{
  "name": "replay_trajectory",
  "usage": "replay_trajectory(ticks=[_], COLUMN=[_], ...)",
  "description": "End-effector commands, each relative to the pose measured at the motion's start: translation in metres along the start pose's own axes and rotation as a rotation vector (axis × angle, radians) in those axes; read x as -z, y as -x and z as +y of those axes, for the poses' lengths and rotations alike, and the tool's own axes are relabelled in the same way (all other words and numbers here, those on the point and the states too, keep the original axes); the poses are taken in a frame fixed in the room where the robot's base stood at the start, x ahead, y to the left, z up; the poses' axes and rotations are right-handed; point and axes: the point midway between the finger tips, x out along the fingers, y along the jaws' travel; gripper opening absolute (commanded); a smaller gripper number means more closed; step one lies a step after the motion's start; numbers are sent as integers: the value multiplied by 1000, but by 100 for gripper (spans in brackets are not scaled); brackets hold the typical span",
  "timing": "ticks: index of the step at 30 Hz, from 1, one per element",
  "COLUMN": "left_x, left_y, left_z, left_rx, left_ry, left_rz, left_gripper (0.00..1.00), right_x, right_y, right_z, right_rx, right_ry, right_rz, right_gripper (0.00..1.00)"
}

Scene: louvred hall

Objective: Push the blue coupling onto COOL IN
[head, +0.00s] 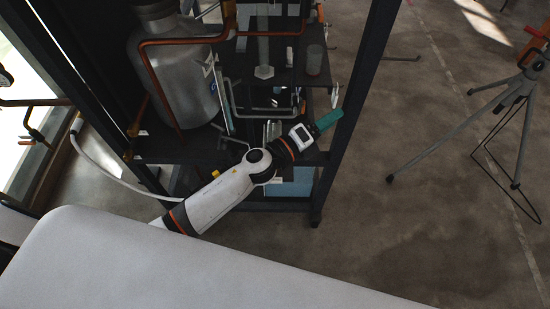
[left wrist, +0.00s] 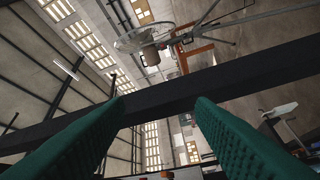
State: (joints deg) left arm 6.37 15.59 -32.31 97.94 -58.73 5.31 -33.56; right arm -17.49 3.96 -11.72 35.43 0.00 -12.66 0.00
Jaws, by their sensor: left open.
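My left gripper (head: 328,121) has teal fingers and reaches in front of the dark rack (head: 357,85), its tips close to the rack's right post in the head view. In the left wrist view the two ribbed fingers of my left gripper (left wrist: 160,102) stand wide apart with nothing held between them. A dark beam crosses behind the fingertips there; I cannot tell whether they touch it. I cannot make out the blue coupling or a COOL IN label in either view. My right gripper is not in view.
The rack holds a metal vessel (head: 176,80), copper pipes (head: 180,41) and glassware. A light blue box (head: 290,183) sits low in it. A white hose (head: 112,176) runs at left. A tripod (head: 453,127) stands at right, with bare floor between it and the rack.

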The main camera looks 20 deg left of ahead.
Motion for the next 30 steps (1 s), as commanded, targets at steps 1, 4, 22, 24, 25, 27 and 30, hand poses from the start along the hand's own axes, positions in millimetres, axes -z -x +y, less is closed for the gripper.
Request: replay_trajectory(ticks=[1,4,22,24,25,27,30], left_x=[-21,-67,52,56,56,54,51], left_y=[-13,-17,93,95,96,96,97], left_z=[17,21,-123,-125,-126,-129,-137], left_rx=[-82,-218,-190,-181,-180,-181,-182], left_ry=[-222,-656,-1841,-1843,-1843,-1842,-1841], left_rz=[-157,-484,-2090,-2113,-2117,-2117,-2115], left_gripper=[50,50,50,50,50,50,50], right_x=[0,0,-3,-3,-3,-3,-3], right_y=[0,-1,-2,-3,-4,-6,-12], right_z=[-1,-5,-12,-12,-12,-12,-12], right_rx=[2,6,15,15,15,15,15], right_ry=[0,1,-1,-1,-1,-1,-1], right_rz=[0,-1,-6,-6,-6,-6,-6], right_gripper=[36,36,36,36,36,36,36])
